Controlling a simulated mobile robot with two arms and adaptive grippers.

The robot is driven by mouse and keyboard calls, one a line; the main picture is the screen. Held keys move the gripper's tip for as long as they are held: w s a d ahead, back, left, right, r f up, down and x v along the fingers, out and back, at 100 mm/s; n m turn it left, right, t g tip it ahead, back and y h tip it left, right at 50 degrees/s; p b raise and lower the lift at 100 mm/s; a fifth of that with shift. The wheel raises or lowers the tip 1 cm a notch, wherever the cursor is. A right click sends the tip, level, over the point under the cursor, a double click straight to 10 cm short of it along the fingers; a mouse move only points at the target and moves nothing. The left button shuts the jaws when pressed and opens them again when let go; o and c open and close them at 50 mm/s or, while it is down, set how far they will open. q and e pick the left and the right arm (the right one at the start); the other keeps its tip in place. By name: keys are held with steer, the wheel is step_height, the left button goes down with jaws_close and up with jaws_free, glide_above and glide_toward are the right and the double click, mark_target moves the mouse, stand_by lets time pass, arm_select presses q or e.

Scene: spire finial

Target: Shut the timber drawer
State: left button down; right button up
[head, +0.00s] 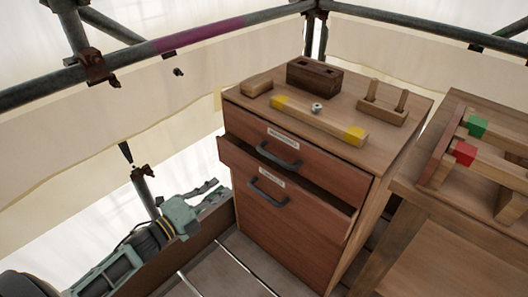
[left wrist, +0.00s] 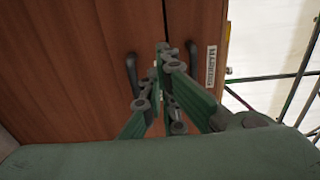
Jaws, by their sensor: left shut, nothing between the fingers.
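A wooden cabinet (head: 352,215) has two reddish-brown drawer fronts with dark bar handles. The upper drawer (head: 243,125) looks flush. The lower drawer (head: 290,222) stands out a little, with a dark gap along its top edge. Both fronts have small white labels; I cannot read for certain which is timber. My left gripper (head: 207,192) is shut and empty, left of the cabinet and apart from the lower front in the head view. In the left wrist view its closed fingers (left wrist: 163,85) point at the drawer fronts, between two handles (left wrist: 132,75). My right gripper is not in view.
On the cabinet top lie a yellow-ended wooden bar (head: 318,120), a dark block with holes (head: 315,76), a small block (head: 257,88) and a pegged rack (head: 383,108). A wooden bench (head: 430,215) stands close on the right. Scaffold poles (head: 200,42) and pale sheeting surround the place.

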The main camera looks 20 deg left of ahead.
mark_target(257, 161)
arm_select(q)
steer(key=b+x, duration=0.1)
steer(key=x, duration=1.3)
steer(key=shift+r+b, duration=0.1)
steer(key=shift+b, duration=0.25)
steer(key=shift+w+d, duration=0.2)
steer(key=shift+w, duration=0.3)
steer(key=shift+w+d, duration=0.2)
steer(key=shift+w, duration=0.3)
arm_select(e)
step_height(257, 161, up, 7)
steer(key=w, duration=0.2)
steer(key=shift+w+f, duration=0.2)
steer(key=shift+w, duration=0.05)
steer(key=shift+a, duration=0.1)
arm_select(q)
steer(key=shift+s, duration=0.1)
